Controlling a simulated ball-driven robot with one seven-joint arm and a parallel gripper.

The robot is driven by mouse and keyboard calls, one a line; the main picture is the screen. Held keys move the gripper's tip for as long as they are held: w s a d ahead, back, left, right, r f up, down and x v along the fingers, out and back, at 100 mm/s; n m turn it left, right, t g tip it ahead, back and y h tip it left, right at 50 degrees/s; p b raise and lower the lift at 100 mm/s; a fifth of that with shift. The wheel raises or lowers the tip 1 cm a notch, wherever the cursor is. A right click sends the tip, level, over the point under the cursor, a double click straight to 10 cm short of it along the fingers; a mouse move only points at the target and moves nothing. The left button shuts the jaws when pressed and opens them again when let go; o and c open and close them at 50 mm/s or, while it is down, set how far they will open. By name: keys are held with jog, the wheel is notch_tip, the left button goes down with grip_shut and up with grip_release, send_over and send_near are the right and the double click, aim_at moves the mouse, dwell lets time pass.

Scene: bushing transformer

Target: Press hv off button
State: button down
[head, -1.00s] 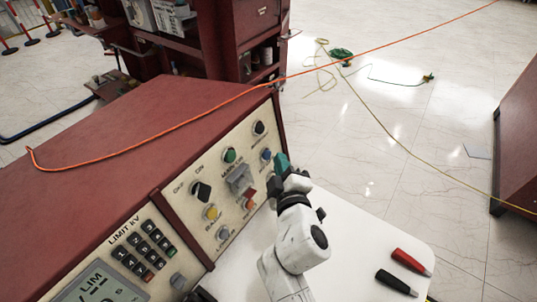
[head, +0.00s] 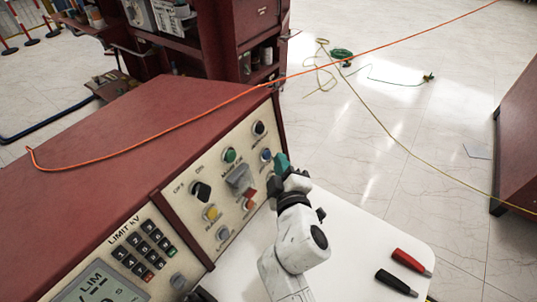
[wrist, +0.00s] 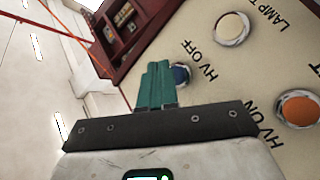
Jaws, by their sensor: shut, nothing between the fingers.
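The HV off button is a blue round button (head: 266,155) on the cream panel of the red console. In the wrist view the blue button (wrist: 181,75) shows beside the label "HV OFF", partly hidden behind my fingers. My gripper (head: 282,160) is shut and empty, its green fingers held together just right of the blue button in the head view. In the wrist view the closed fingertips (wrist: 158,66) overlap the button's left side. I cannot tell whether they touch it.
The orange HV on button (wrist: 298,108) and a white button (wrist: 232,28) are close by on the panel. A green button (head: 229,155) and a black knob (head: 258,128) also sit there. Red and black probes (head: 411,261) lie on the white tabletop (head: 350,225).

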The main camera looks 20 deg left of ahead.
jog(key=shift+a, duration=0.1)
jog(key=shift+w+a+f+b, duration=0.15)
jog(key=shift+a+b, duration=0.15)
jog(key=shift+b, duration=0.15)
jog(key=shift+w+a+f+b, duration=0.1)
jog(key=shift+w+a+b, duration=0.05)
jog(key=shift+a+b, duration=0.35)
dwell(0.5)
jog(key=shift+d, duration=0.2)
jog(key=shift+s+d+r+p, duration=0.15)
jog(key=shift+d+p, duration=0.2)
jog(key=shift+p, duration=0.1)
jog(key=shift+s+d+r+p, duration=0.1)
jog(key=shift+s+d+p, duration=0.05)
jog(key=shift+d+p, duration=0.2)
jog(key=d+p, duration=0.1)
jog(key=s+d+p, duration=0.1)
jog(key=d+p, duration=0.1)
jog(key=d+r+p, duration=0.1)
jog(key=p, duration=0.1)
jog(key=shift+s+d+r, duration=0.1)
jog(key=shift+s+d, duration=0.15)
jog(key=shift+s, duration=0.1)
